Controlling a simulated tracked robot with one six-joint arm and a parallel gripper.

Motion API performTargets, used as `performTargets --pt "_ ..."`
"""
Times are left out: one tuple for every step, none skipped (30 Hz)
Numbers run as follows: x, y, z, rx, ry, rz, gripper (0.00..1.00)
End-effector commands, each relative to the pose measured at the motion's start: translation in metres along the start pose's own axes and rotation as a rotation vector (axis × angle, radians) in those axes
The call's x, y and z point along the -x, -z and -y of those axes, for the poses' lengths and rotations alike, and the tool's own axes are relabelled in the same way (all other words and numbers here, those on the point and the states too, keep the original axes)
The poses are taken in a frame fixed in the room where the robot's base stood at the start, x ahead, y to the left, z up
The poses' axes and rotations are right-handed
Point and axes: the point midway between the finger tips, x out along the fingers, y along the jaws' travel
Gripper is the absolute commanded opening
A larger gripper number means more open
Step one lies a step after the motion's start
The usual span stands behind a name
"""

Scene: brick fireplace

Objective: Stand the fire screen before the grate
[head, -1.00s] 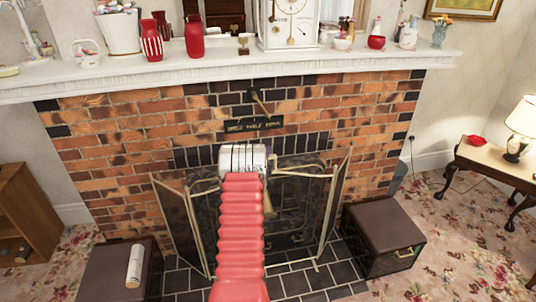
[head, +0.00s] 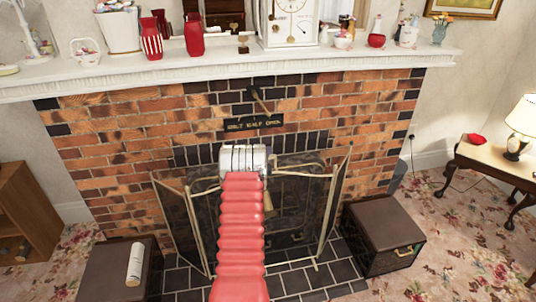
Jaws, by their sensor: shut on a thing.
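The fire screen (head: 335,205) is a folding mesh screen with brass-coloured frames. It stands on the dark tiled hearth (head: 290,283) in front of the fireplace opening, with its side panels angled. My red ribbed arm reaches up the middle of the head view and covers much of the screen's centre. My gripper (head: 243,160), a pale metal block at the arm's end, is at the screen's top edge and is shut on it. The fingertips are hidden. The grate is mostly hidden behind the screen and arm, so I cannot tell the gap between them.
A brown box seat (head: 384,236) stands right of the hearth, and another (head: 115,275) with a pale roll (head: 134,264) on it stands left. The white mantel (head: 240,66) overhangs above, holding vases and a clock (head: 290,22). A lamp table (head: 495,163) is at right.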

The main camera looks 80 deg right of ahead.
Motion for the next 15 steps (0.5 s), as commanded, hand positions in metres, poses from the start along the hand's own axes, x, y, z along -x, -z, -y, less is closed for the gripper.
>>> performTargets --pt "-0.0017 -0.0004 0.0056 -0.002 0.011 0.000 0.00" --pt "-0.0017 -0.0004 0.0054 -0.002 0.011 0.000 0.00" --pt "-0.0017 -0.0004 0.0050 -0.002 0.011 0.000 0.00" --pt "-0.0017 -0.0004 0.0047 -0.002 0.011 0.000 0.00" --pt "-0.0017 -0.0004 0.0045 -0.002 0.011 0.000 0.00" --pt "-0.0017 -0.0004 0.0041 -0.002 0.011 0.000 0.00" --pt "-0.0017 -0.0004 0.0038 -0.002 0.011 0.000 0.00" --pt "-0.0017 -0.0004 0.0035 -0.002 0.011 0.000 0.00" --pt "-0.0017 -0.0004 0.0032 -0.002 0.011 0.000 0.00" --pt "-0.0017 -0.0004 0.0029 -0.002 0.011 0.000 0.00" --pt "-0.0017 -0.0004 0.0026 -0.002 0.011 0.000 0.00" --pt "-0.0017 -0.0004 0.0023 -0.002 0.011 0.000 0.00" --pt "-0.0017 -0.0004 0.0021 -0.002 0.011 0.000 0.00" --pt "-0.0017 -0.0004 0.0018 -0.002 0.011 0.000 0.00" --pt "-0.0017 -0.0004 0.0015 -0.002 0.011 0.000 0.00"
